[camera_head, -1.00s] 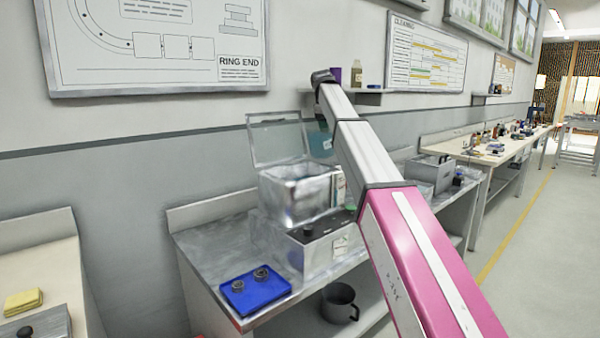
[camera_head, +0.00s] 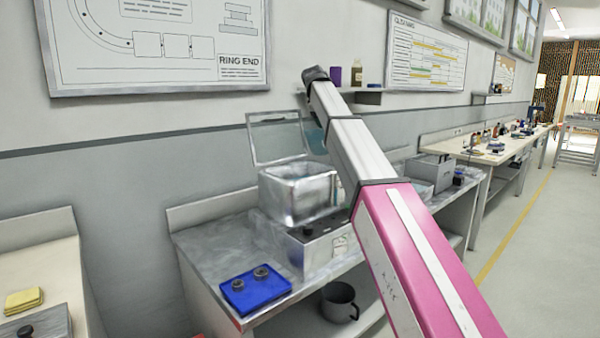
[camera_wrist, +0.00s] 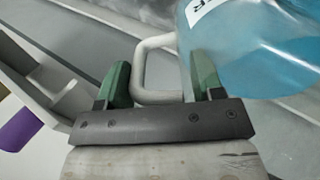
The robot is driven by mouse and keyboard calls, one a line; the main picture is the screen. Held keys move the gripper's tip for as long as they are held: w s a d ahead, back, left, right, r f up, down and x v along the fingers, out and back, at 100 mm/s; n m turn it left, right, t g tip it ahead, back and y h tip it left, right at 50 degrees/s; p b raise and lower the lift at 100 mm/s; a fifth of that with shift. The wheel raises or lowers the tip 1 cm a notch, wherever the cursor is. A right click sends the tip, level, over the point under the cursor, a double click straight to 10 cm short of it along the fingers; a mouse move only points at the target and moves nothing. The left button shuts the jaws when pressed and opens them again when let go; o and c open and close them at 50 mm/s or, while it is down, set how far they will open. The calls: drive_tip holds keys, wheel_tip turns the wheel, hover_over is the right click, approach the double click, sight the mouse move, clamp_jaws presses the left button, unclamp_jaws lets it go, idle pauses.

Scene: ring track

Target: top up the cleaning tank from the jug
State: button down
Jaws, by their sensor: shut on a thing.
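The cleaning tank (camera_head: 298,192) is a shiny metal basin on a grey unit with a black knob, standing on the metal bench. Its clear lid (camera_head: 277,140) is raised open. The jug (camera_wrist: 250,50) is see-through, with blue liquid, part of a white label and a pale handle (camera_wrist: 150,62). My gripper (camera_wrist: 160,80) has green fingers, one on each side of the handle, and is shut on it. In the head view my arm hides the gripper and most of the jug; a teal bit of the jug (camera_head: 314,137) shows beside the lid, above the tank.
A blue tray (camera_head: 255,290) with two small metal parts lies at the bench's front left. A grey pot (camera_head: 338,303) stands on the lower shelf. A wall shelf (camera_head: 366,96) with a purple cup (camera_head: 336,76) and a brown bottle (camera_head: 357,74) is close behind my arm.

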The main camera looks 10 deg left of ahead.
drive_tip(key=shift+s+a+r+t+h, duration=0.15)
drive_tip(key=shift+s+a+t+h, duration=0.1)
drive_tip(key=shift+s+t, duration=0.25)
drive_tip(key=shift+s+a+r+t+h, duration=0.15)
drive_tip(key=shift+s+a+t, duration=0.1)
drive_tip(key=shift+s+t, duration=0.25)
idle(0.6)
drive_tip(key=shift+s+a+t+h+p, duration=0.3)
drive_tip(key=shift+s+t+h+p, duration=0.4)
drive_tip(key=shift+p, duration=0.35)
idle(2.8)
